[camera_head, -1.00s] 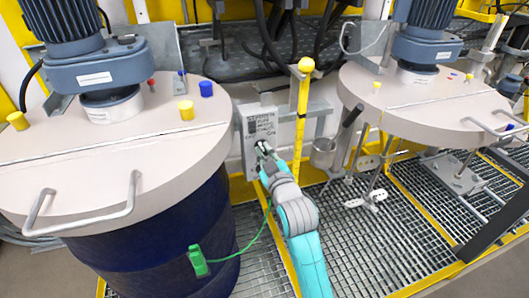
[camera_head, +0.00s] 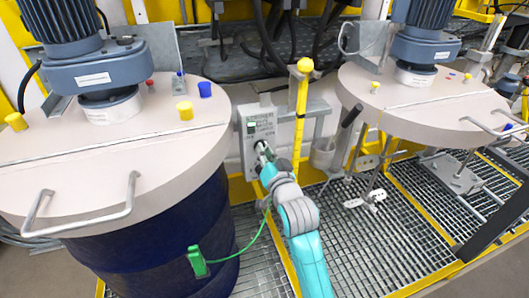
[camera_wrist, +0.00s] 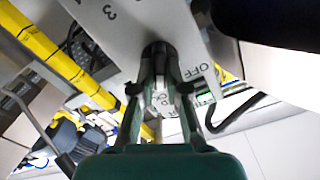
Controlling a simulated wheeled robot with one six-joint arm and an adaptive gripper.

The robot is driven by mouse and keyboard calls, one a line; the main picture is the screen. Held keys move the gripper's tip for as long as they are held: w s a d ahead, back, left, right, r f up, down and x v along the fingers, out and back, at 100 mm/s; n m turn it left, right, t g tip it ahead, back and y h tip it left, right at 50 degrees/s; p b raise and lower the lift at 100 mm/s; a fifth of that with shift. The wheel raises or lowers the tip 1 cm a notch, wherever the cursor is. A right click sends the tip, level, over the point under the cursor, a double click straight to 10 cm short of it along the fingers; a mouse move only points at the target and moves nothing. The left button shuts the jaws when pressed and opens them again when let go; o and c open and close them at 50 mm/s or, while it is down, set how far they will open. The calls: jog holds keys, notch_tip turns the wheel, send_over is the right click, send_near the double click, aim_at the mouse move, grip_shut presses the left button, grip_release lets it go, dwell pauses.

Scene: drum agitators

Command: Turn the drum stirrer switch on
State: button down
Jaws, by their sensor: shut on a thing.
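The grey switch panel (camera_head: 262,118) is on the frame between the two drums, with lettering and a small green patch at its upper left. My gripper (camera_head: 263,149) is at the lower part of its face. In the wrist view, the fingers of my gripper (camera_wrist: 160,60) are closed together on the dark switch knob (camera_wrist: 158,49) at the panel (camera_wrist: 135,22). The fingers hide much of the knob, so I cannot tell its exact angle. Printed "OFF" and digits show on the panel around it.
A lidded blue drum (camera_head: 150,245) with a motor (camera_head: 85,60) stands at left, a second lid (camera_head: 425,105) at right. A yellow post (camera_head: 301,100) rises close to the panel's right. A green tag (camera_head: 198,262) on a cable hangs by the left drum.

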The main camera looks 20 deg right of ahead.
jog(key=shift+m, duration=1.1)
jog(key=c, duration=1.2)
grip_release()
jog(key=s, duration=1.2)
